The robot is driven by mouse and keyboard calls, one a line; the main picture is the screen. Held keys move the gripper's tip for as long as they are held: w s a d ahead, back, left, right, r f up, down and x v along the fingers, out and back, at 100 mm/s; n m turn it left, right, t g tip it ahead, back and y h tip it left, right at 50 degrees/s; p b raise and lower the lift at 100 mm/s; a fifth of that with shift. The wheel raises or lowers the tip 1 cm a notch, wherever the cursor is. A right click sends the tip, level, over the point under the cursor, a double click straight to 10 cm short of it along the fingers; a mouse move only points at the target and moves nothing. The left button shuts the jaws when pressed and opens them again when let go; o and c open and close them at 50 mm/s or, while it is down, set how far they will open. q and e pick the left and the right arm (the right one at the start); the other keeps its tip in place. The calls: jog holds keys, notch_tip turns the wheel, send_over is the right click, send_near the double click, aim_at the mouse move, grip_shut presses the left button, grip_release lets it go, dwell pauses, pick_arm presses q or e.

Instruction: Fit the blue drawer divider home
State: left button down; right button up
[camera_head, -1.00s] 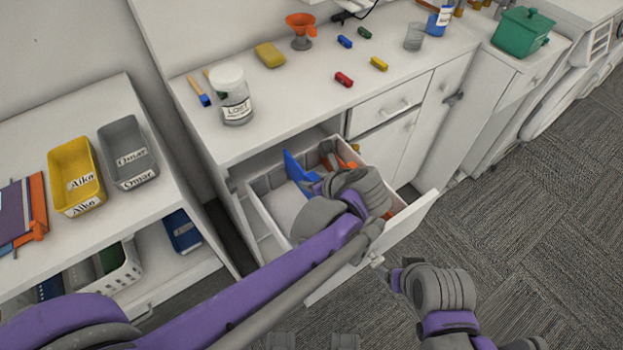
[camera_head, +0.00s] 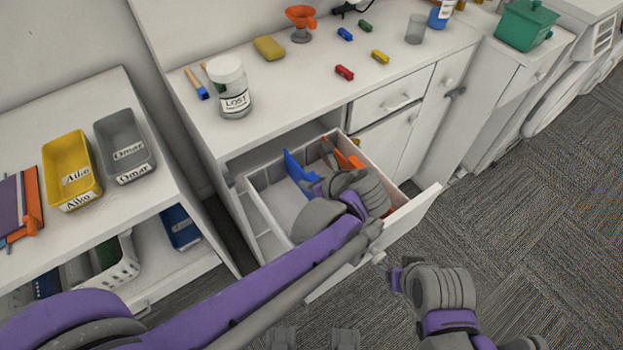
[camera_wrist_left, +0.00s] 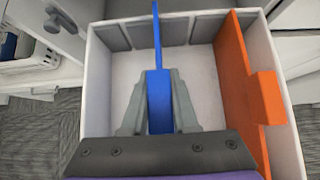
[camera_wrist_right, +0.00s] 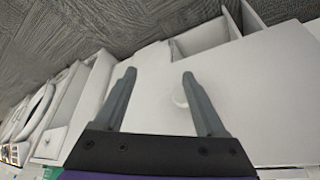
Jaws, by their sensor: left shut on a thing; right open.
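The blue drawer divider (camera_head: 297,168) stands upright inside the open white drawer (camera_head: 264,212). My left gripper (camera_head: 316,187) is shut on it from above; the left wrist view shows the blue divider (camera_wrist_left: 157,98) between both fingers. Its far end reaches toward the drawer's back wall, between grey slotted pieces (camera_wrist_left: 173,32). I cannot tell whether it sits in a slot, and its lower edge is hidden. An orange divider (camera_wrist_left: 241,80) stands to its right, apart from it. My right gripper (camera_wrist_right: 158,76) is open and empty, outside the drawer near its front panel (camera_wrist_right: 262,95).
The countertop above the drawer holds a LOST jar (camera_head: 231,88), a yellow sponge (camera_head: 269,48) and small coloured blocks. A shelf with a yellow bin (camera_head: 70,168) and a grey bin (camera_head: 124,146) stands to the left. The carpet (camera_head: 520,220) at right is clear.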

pick_arm(q)
jog(key=shift+f+b, duration=0.85)
jog(key=shift+f, duration=0.35)
jog(key=c, duration=0.6)
grip_release()
jog(key=p+v, duration=0.1)
jog(key=v, duration=1)
jog(key=shift+f+p, duration=0.1)
jog(key=shift+p, duration=0.2)
